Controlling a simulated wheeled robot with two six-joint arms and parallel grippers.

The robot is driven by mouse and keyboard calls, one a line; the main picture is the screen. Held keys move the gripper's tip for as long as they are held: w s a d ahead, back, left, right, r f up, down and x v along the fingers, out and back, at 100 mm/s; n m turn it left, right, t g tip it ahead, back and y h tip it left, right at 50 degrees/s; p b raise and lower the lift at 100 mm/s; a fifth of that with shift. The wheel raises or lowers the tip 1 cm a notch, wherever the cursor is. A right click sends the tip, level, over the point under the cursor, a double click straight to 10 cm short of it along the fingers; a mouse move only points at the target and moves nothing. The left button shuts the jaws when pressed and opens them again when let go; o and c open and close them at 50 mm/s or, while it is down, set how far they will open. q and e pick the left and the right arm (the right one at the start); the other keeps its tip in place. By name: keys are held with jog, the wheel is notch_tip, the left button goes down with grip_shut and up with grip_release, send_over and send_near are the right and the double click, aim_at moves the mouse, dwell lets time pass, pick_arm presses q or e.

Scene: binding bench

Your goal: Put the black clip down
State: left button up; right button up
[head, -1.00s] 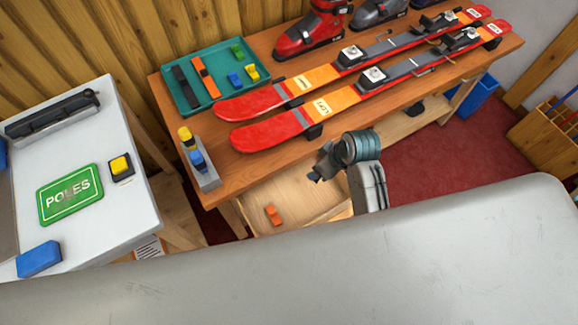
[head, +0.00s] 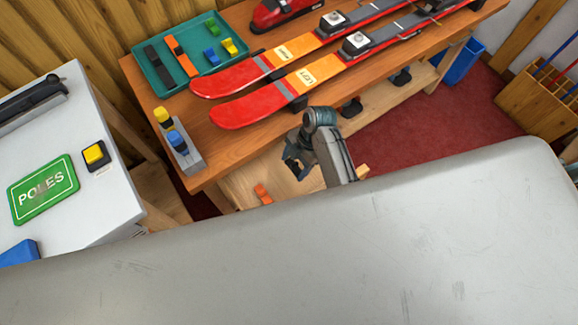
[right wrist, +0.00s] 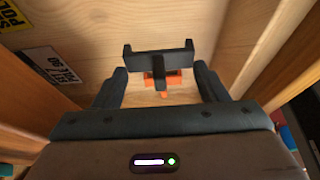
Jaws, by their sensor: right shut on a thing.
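My right gripper (head: 292,165) is over the lower shelf (head: 235,190) of the wooden bench, in front of the bench top's edge. In the right wrist view my right gripper (right wrist: 160,82) is shut on the black clip (right wrist: 158,62), whose wide forked end sticks out between the fingers. An orange clip (right wrist: 173,80) lies beyond it on the pale wood, partly hidden by the black one. The orange clip (head: 262,194) also shows in the head view. I cannot tell whether the black clip touches the shelf. My left gripper is not in view.
A teal tray (head: 171,92) holds several coloured clips on the bench top (head: 240,150). Red skis (head: 235,113) lie beside it. A grey block (head: 187,158) with yellow and blue clips stands at the near left corner. Wooden boards flank the gripper in the wrist view.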

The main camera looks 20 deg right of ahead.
aim_at(295, 171)
jog(key=shift+f, duration=2.7)
jog(key=o, duration=1)
jog(key=shift+f, duration=0.1)
jog(key=v, duration=1.2)
